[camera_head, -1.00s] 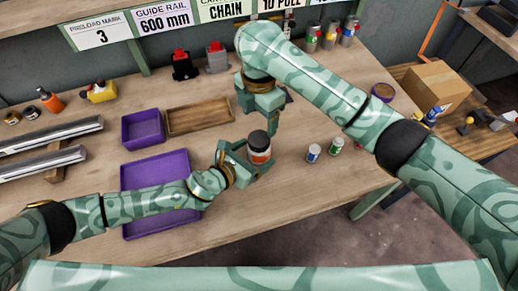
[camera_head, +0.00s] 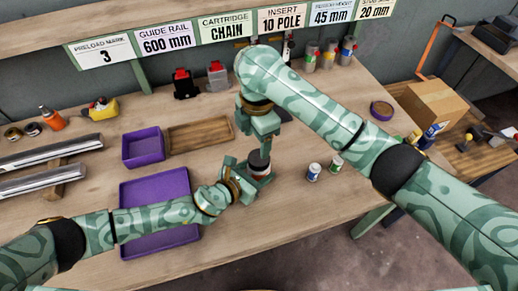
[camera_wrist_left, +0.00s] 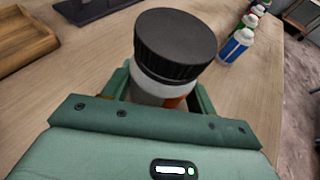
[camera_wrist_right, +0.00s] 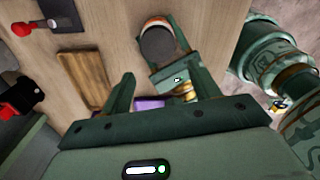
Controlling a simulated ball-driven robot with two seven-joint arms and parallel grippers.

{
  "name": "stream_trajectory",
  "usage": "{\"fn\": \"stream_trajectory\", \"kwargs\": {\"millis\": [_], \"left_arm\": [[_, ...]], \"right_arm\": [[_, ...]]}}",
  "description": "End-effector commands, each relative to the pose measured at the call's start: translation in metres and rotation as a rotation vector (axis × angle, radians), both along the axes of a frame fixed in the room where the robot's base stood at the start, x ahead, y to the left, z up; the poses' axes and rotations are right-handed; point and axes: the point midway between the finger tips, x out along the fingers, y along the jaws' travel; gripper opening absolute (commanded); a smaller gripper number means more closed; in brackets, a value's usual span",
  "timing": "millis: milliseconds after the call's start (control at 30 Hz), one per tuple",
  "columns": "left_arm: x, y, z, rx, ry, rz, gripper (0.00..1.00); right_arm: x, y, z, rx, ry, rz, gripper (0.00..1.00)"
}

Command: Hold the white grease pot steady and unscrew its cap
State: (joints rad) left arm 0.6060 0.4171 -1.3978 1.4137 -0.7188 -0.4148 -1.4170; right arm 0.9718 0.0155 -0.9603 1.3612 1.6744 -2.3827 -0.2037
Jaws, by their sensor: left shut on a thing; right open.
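The white grease pot (camera_wrist_left: 160,92) has a black ribbed cap (camera_wrist_left: 176,42) and an orange patch on its side. It stands upright on the wooden bench. My left gripper (camera_head: 254,172) is shut around the pot's body below the cap. The cap (camera_head: 260,158) shows in the head view just below my right gripper (camera_head: 268,142). My right gripper is open and empty, pointing down above the cap. In the right wrist view the cap (camera_wrist_right: 158,44) lies beyond the open fingers, apart from them. The pot's lower body is mostly hidden by the left fingers.
A purple tray (camera_head: 155,188), a purple bin (camera_head: 142,147) and a wooden tray (camera_head: 200,136) lie to the left. Bench space in front of the pot is clear.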

Motion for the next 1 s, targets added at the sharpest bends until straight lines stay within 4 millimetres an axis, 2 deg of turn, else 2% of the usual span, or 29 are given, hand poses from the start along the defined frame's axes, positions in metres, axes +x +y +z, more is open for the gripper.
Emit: {"fn": "stream_trajectory", "kwargs": {"millis": [300, 500, 667, 767, 1000], "left_arm": [[0.000, 0.000, 0.000, 0.000, 0.000, 0.000, 0.00], [0.000, 0.000, 0.000, 0.000, 0.000, 0.000, 0.00], [0.000, 0.000, 0.000, 0.000, 0.000, 0.000, 0.00], [0.000, 0.000, 0.000, 0.000, 0.000, 0.000, 0.00], [0.000, 0.000, 0.000, 0.000, 0.000, 0.000, 0.00]], "right_arm": [[0.003, -0.002, 0.002, -0.018, 0.010, -0.855, 0.61], [0.005, -0.005, 0.003, -0.030, 0.002, -1.253, 0.61], [0.005, -0.006, -0.001, -0.034, 0.001, -1.384, 0.61], [0.004, -0.005, -0.013, -0.035, 0.005, -1.401, 0.61], [0.005, -0.006, -0.054, -0.035, 0.002, -1.398, 0.61]]}}
